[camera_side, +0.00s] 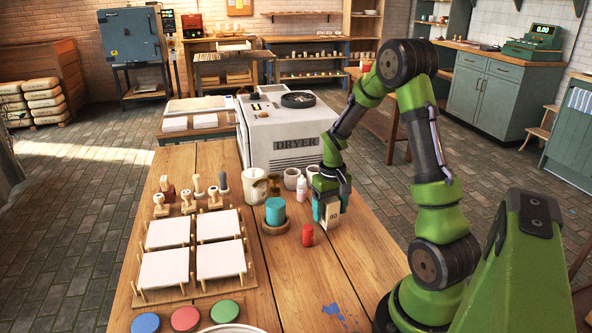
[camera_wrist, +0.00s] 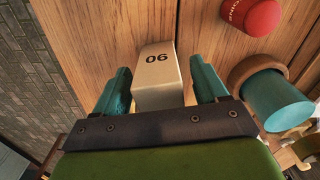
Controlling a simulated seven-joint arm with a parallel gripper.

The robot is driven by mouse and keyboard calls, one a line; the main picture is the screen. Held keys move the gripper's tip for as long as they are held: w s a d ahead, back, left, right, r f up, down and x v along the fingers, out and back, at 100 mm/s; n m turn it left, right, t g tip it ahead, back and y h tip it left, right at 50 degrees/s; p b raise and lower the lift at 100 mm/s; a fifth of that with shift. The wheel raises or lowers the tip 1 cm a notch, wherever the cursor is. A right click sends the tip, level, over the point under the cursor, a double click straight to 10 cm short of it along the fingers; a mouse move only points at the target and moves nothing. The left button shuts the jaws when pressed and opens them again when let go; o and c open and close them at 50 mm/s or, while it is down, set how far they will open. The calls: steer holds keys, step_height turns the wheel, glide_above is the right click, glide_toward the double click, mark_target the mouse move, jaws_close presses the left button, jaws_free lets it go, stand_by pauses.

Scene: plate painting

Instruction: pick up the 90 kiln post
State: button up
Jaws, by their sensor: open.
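The 90 kiln post (camera_side: 333,213) is a cream block standing on the wooden table in the side view, with dark digits on it. The wrist view shows the same kiln post (camera_wrist: 157,62) between the two teal fingers, its digits near the far end. My gripper (camera_side: 328,206) is low over the table at the post, and in the wrist view my gripper (camera_wrist: 162,84) is open. One finger is on each side of the post, with narrow gaps visible. The lower part of the post is hidden by the gripper in the wrist view.
A red cylinder (camera_side: 307,235) stands close to the post. A teal cylinder (camera_side: 275,211) sits in a wooden holder left of it. Cups (camera_side: 291,178) and a white bottle (camera_side: 302,189) stand behind. White tiles (camera_side: 220,257) fill a rack at left. The table front has free room.

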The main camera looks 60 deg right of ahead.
steer(key=shift+f, duration=0.4)
steer(key=shift+c, duration=0.4)
steer(key=c, duration=1.2)
steer(key=shift+o, duration=0.2)
steer(key=shift+r, duration=0.1)
